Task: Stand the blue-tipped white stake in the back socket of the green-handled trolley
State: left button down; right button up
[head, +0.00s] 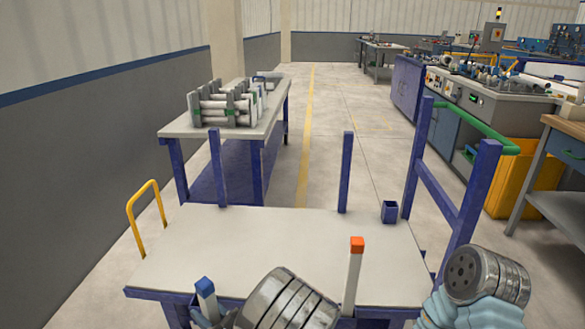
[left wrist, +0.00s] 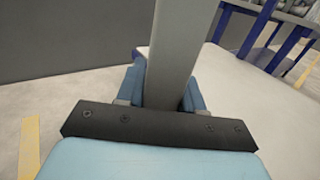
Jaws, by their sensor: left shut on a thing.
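The blue-tipped white stake (head: 207,300) shows at the near left edge of the trolley deck (head: 270,235), leaning slightly, its blue tip up. My left gripper (head: 212,320) is shut on it. The left wrist view shows the stake (left wrist: 175,45) as a grey bar between the blue fingers (left wrist: 162,95). Its lower end is hidden. The trolley's green handle (head: 485,130) is at the right. An empty-looking blue socket (head: 389,212) stands at the deck's far right corner. An orange-tipped white stake (head: 354,280) stands upright at the near edge. My right gripper's fingers are not visible.
Blue posts (head: 217,170) and (head: 346,172) rise along the deck's far edge. A blue frame (head: 470,205) closes the right end. A yellow rail (head: 145,205) is at the left. Behind stands a table (head: 180,128) with white pipes on a rack. The deck's middle is clear.

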aim_at(202, 294)
pick_arm(q)
jog(key=shift+r, duration=3.45)
